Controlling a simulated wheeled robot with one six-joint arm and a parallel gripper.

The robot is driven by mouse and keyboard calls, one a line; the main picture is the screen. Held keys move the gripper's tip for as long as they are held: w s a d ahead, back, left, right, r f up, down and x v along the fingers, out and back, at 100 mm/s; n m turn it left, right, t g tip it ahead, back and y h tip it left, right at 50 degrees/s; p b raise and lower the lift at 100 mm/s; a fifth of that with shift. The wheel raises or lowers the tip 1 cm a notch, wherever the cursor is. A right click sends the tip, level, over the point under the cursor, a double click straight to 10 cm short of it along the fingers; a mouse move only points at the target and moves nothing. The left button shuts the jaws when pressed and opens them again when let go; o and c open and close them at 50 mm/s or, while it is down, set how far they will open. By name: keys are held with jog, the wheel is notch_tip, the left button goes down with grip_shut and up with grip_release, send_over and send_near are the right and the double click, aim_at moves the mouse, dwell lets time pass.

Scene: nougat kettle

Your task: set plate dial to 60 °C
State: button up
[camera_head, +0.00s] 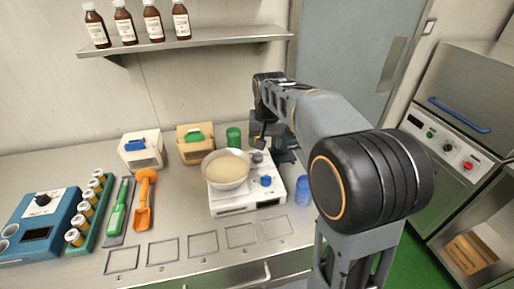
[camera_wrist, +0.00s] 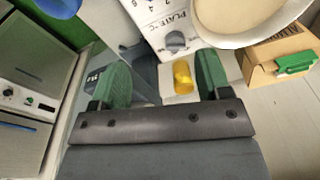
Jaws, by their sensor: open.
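The white hot plate (camera_head: 243,200) stands on the steel bench with a pale bowl (camera_head: 227,168) on top. Its plate dial (camera_wrist: 175,41) is a grey knob beside the printed "PLATE °C" in the wrist view. The same grey knob (camera_head: 257,157) shows at the plate's back right in the head view. The dial's setting is too small to read. My gripper (camera_wrist: 165,65) has green fingers spread apart with nothing held. The dial lies beyond the fingertips, apart from them. In the head view my arm partly hides the gripper.
A blue knob (camera_head: 266,181) sits nearer the front of the hot plate. A blue container (camera_head: 304,192) stands to its right. A box with a green handle (camera_head: 194,145) and a green cylinder (camera_head: 233,137) stand behind. A yellow object (camera_wrist: 183,77) shows between my fingers, beyond them.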

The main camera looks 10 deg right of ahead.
jog(key=m+g+p, duration=0.1)
jog(key=p, duration=0.1)
send_over(257, 154)
jog(key=s, duration=0.2)
jog(key=w, duration=0.2)
jog(key=shift+m, duration=0.4)
notch_tip(257, 154, down, 14)
jog(key=shift+f+p, duration=0.1)
jog(key=shift+p, duration=1)
jog(key=c, duration=0.9)
